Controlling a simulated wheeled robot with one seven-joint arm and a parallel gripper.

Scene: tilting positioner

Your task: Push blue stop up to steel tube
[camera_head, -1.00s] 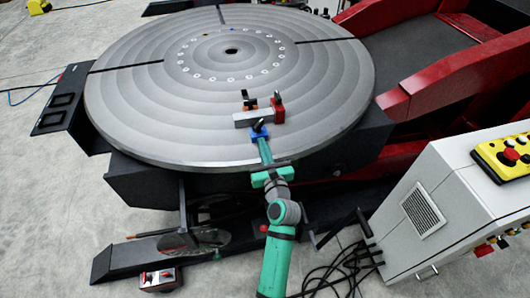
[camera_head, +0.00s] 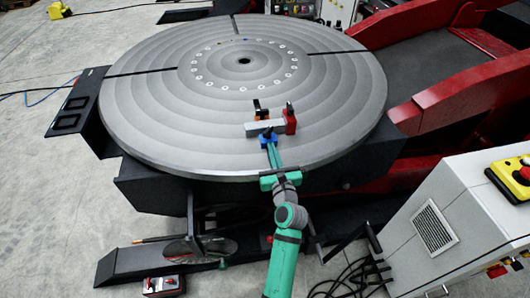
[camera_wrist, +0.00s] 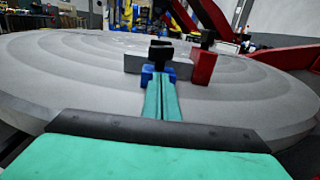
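The blue stop (camera_head: 268,139) sits near the front edge of the round table, with a dark knob on top; it also shows in the wrist view (camera_wrist: 146,76). The grey steel tube (camera_head: 254,128) lies crosswise just behind it; it also shows in the wrist view (camera_wrist: 182,71). I cannot tell whether stop and tube touch. My gripper (camera_head: 272,147) reaches in from the front edge. Its green fingers (camera_wrist: 162,90) lie side by side, shut with only a thin seam between, and their tips meet the front of the stop. The tips hide part of the stop.
The ridged round table (camera_head: 170,130) is otherwise clear. A white control cabinet (camera_head: 450,220) stands to the right.

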